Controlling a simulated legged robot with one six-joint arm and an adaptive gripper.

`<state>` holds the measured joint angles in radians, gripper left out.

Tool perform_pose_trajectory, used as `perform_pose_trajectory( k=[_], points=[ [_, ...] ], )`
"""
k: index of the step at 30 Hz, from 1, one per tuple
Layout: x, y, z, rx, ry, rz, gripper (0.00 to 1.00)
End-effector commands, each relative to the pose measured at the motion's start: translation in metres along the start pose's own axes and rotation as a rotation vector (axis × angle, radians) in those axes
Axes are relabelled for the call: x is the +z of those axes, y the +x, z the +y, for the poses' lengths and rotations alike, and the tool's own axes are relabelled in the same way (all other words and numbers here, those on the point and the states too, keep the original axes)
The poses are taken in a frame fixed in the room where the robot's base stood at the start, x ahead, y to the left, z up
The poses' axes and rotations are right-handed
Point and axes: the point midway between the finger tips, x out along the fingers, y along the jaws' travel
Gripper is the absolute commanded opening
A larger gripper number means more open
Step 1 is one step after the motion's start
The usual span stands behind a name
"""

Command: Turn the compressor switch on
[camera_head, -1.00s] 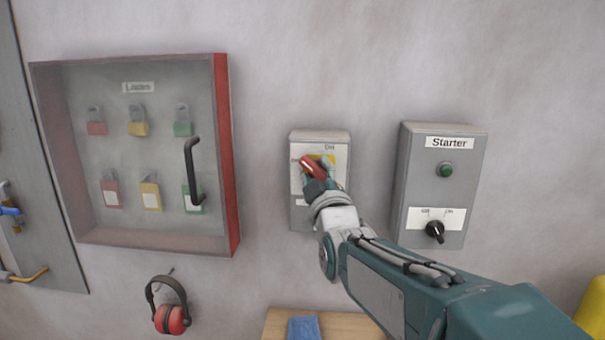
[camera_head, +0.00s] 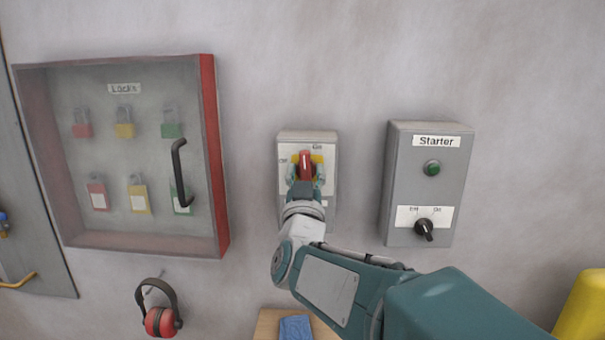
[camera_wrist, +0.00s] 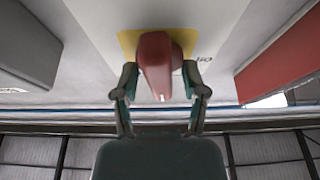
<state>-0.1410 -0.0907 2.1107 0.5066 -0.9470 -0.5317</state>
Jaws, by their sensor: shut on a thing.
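The switch is a grey box (camera_head: 328,193) on the wall with "Off" at the left and "On" at the upper right of its white label. Its red handle (camera_head: 305,160) sits on a yellow plate and stands about upright, between the two marks. My gripper (camera_head: 305,176) is shut on the handle from in front and below, one finger at each side. In the wrist view, the red handle (camera_wrist: 155,60) lies between the fingers of my gripper (camera_wrist: 160,82), in front of the yellow plate (camera_wrist: 128,42). My gripper hides the lower part of the box.
A grey "Starter" box (camera_head: 403,170) with a green button and a black knob is at the right. A red-sided "Locks" cabinet (camera_head: 209,150) with a black handle is at the left. Red ear muffs (camera_head: 160,320) hang below it. A blue item (camera_head: 296,328) lies on a wooden surface.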

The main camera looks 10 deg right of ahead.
Motion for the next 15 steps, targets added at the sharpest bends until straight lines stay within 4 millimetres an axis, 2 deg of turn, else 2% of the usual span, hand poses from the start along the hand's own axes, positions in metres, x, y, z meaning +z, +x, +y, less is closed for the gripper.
perform_pose_trajectory(
  k=[1,15],
  points=[
    [0.0086,-0.0014,-0.0005,0.004,0.010,-0.021,0.08],
    [0.0080,-0.0019,-0.0018,0.019,0.045,-0.020,0.08]
  ],
)
